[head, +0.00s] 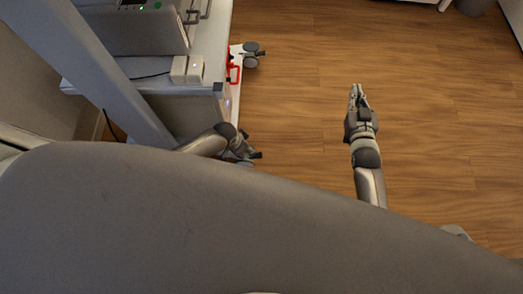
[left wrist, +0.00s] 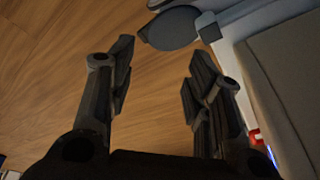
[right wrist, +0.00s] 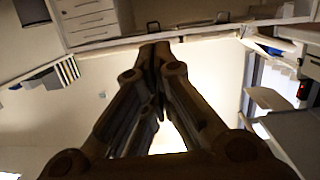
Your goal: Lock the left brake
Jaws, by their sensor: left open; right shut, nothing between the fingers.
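A white cart (head: 213,45) stands at the left of the head view. Its far caster (head: 251,49) is dark grey and sits on the floor beside the cart. My left gripper (head: 250,154) is low beside the cart's near corner, where it largely hides the near caster. In the left wrist view a grey caster with a flat rounded part (left wrist: 172,28) lies just beyond the open, empty fingers of my left gripper (left wrist: 160,65). I cannot tell whether its brake is locked. My right gripper (head: 357,91) is shut and empty over open floor; its fingertips meet in the right wrist view (right wrist: 155,50).
A red handle-shaped part (head: 233,68) is on the cart's side, between the two casters. A grey device (head: 135,28) and a white box (head: 187,69) with a cable stand on the cart. The wooden floor (head: 430,100) to the right is clear.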

